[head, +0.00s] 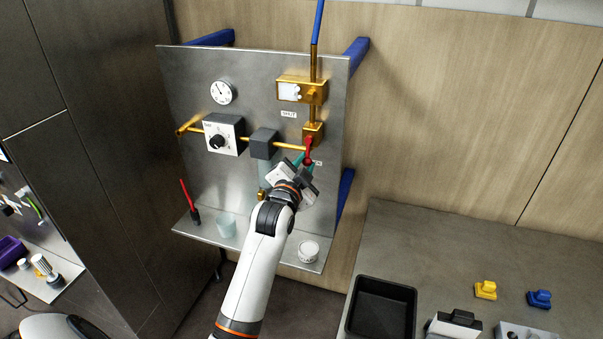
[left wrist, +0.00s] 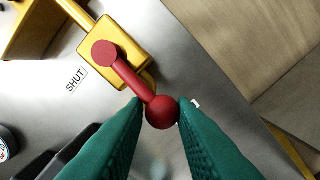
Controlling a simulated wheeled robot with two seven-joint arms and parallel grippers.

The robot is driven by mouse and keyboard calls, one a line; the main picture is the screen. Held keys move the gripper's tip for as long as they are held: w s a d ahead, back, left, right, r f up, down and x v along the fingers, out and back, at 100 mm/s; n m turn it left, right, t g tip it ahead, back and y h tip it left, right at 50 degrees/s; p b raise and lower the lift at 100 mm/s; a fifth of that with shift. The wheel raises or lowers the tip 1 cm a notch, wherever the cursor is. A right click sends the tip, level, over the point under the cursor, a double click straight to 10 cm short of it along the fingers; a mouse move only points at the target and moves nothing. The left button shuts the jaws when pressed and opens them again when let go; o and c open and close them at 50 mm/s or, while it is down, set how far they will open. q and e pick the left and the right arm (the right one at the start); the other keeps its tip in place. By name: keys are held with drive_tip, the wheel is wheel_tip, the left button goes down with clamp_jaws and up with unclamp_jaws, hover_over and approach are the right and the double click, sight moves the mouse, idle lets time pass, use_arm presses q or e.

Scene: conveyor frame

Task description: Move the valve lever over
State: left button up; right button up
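The valve lever (head: 309,146) is red and hangs down from a brass valve block (head: 314,129) on the right of the metal panel. In the left wrist view the lever (left wrist: 130,77) runs from its pivot on the brass block (left wrist: 122,53) down to a red ball knob (left wrist: 163,112). My left gripper (head: 304,160) has teal fingers, one on each side of the knob; the gap between them (left wrist: 162,108) is about the knob's width, and they look closed on it. A SHUT label (left wrist: 76,79) sits left of the block. A second label (head: 318,163) is partly hidden. My right gripper is out of view.
The panel (head: 220,170) carries a gauge (head: 221,92), a dial box (head: 224,134) and a grey block (head: 263,143). Its shelf holds a pale cup (head: 226,226) and a white round container (head: 308,252). A black tray (head: 382,308) stands on the counter at right.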

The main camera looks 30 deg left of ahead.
use_arm(q)
drive_tip(key=shift+s+a+r+p, duration=0.15)
drive_tip(key=shift+a+p, duration=0.2)
drive_tip(key=shift+a, duration=0.3)
drive_tip(key=shift+c, duration=0.3)
drive_tip(key=shift+r, duration=0.15)
drive_tip(key=shift+s+a+r+p, duration=0.15)
drive_tip(key=shift+a+p, duration=0.1)
drive_tip(key=shift+a, duration=0.15)
drive_tip(key=shift+s+a+r+p, duration=0.1)
drive_tip(key=shift+a+p, duration=0.1)
drive_tip(key=shift+a, duration=0.2)
